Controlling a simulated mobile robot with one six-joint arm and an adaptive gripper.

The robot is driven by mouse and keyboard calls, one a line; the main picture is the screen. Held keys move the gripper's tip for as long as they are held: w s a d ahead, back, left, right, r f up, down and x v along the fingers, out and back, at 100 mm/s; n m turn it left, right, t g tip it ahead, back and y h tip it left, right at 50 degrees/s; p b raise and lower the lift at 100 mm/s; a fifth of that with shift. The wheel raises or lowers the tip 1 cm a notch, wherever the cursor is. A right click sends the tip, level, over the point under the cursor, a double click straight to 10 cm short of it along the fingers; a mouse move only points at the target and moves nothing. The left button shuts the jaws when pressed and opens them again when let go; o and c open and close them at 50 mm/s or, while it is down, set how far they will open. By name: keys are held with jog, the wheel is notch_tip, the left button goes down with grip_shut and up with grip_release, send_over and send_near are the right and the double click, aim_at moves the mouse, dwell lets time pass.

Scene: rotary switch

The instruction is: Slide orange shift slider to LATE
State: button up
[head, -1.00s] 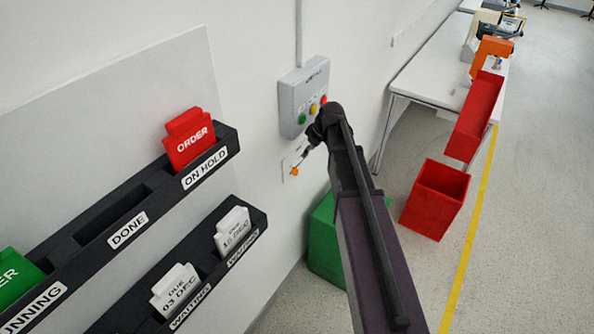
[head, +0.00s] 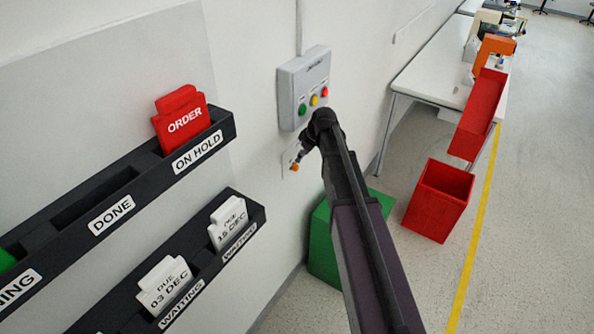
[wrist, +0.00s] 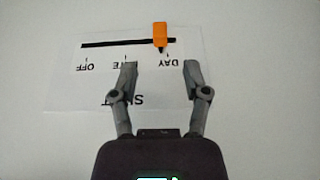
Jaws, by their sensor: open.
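The orange shift slider (wrist: 160,34) sits on a black slot at the DAY mark of a white label plate (wrist: 70,85), upside down in the wrist view. The LATE mark is in the middle, partly hidden by a finger, and OFF is at the left end. My gripper (wrist: 159,66) is open and empty. Its fingertips are below the slider in the picture, one to each side of its line, with no contact visible. In the head view the slider (head: 294,167) shows small on the wall, close beside my gripper (head: 304,152).
A grey control box (head: 303,85) with green, yellow and red buttons hangs just above the slider plate. Black card racks (head: 120,190) are on the wall to the left. A green bin (head: 322,262) and a red bin (head: 437,205) stand on the floor.

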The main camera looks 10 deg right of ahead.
aim_at(297, 165)
jog(key=shift+b+x, duration=3)
jog(key=shift+x, duration=0.6)
grip_shut()
